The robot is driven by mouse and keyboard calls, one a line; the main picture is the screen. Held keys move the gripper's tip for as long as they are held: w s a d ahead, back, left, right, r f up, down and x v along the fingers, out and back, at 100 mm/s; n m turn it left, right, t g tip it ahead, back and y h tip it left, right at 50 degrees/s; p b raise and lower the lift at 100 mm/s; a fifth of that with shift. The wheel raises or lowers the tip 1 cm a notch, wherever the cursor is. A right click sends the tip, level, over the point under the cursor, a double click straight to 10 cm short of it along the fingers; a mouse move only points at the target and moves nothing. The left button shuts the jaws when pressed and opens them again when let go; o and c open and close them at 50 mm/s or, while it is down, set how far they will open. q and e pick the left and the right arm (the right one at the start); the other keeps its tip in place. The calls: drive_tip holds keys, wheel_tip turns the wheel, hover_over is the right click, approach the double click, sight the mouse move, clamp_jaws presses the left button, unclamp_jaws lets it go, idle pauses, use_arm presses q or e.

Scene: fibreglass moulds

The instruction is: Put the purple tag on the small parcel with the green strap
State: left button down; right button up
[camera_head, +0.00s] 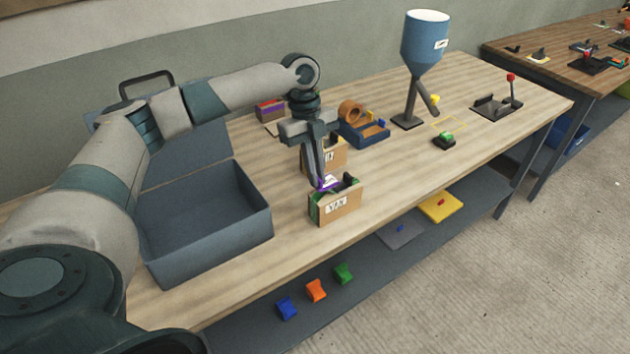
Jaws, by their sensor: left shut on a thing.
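The small parcel (341,208) is a tan box with a white label on its front and green strap showing at its left side and top. It stands near the front edge of the wooden table. The purple tag (325,184) is between the fingertips of my left gripper (321,182), at the top of the parcel's left part. My left gripper points down and is shut on the tag. I cannot tell whether the tag touches the parcel. My right gripper is not in view.
Another tan box (333,158) stands close behind the parcel. A large open grey case (208,250) fills the table's left. A blue tray (368,140), a blue hopper (425,42) on a stand and a green-topped black block (444,141) are farther right. The table's front right is clear.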

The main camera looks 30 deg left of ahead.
use_arm(q)
drive_tip(key=shift+a+f, duration=0.15)
drive_tip(key=shift+a, duration=0.05)
wheel_tip(320, 180, down, 3)
drive_tip(key=shift+f+p, duration=0.2)
drive_tip(key=shift+p, duration=0.65)
drive_tip(key=shift+f, duration=0.3)
drive_tip(key=c, duration=1.9)
unclamp_jaws()
drive_tip(key=shift+f, duration=0.1)
